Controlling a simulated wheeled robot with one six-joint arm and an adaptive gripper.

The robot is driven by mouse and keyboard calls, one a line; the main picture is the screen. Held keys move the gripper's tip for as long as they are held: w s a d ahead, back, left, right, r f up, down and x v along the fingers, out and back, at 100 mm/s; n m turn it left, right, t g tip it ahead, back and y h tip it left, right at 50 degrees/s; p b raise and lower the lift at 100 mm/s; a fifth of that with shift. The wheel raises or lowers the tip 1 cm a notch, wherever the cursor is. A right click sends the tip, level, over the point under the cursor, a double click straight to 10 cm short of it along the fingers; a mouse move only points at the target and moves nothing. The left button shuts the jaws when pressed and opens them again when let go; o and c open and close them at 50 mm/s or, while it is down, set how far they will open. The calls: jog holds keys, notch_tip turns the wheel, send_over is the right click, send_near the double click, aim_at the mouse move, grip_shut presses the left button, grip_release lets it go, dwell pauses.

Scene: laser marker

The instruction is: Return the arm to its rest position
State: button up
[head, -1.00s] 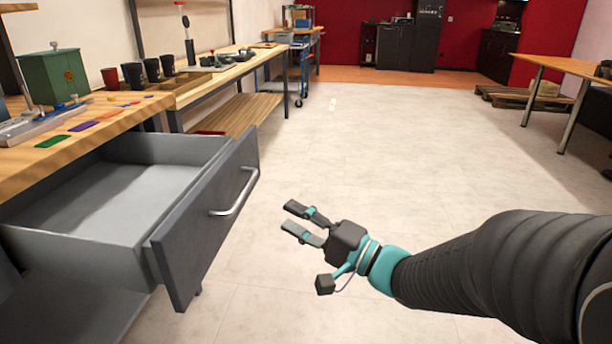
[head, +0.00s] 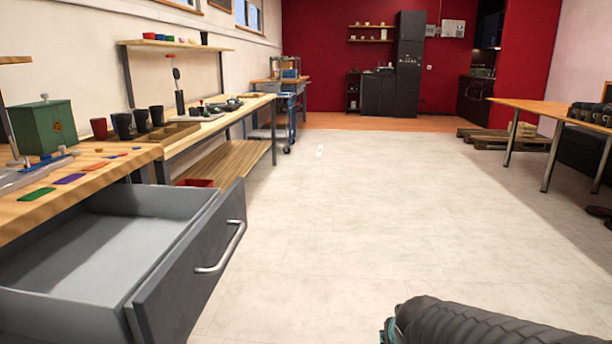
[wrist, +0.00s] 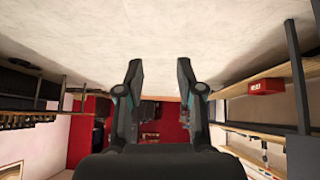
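My gripper (wrist: 158,82) shows in the wrist view with its two dark fingers apart and nothing between them. The wrist view is upside down, with the pale floor at the top and the red far wall below. In the head view only a black arm link of mine shows at the bottom right; the gripper is out of that picture. The grey drawer (head: 178,270) at the left stands open and looks empty inside.
The workbench (head: 110,170) at the left holds a green box (head: 42,126), dark cups and coloured flat pieces. A second bench (head: 215,125) stands beyond it. A wooden table (head: 555,108) and a pallet (head: 500,138) stand at the right. The floor between (head: 340,220) is clear.

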jog(key=s+a+r, duration=0.1)
jog(key=s+r, duration=0.3)
jog(key=s, duration=0.3)
jog(key=s+a+r+g+y, duration=0.1)
jog(key=s+r, duration=0.3)
jog(key=s, duration=0.3)
jog(key=shift+s+n+g+p, duration=0.3)
jog(key=shift+s+n+p, duration=0.1)
jog(key=shift+p, duration=0.05)
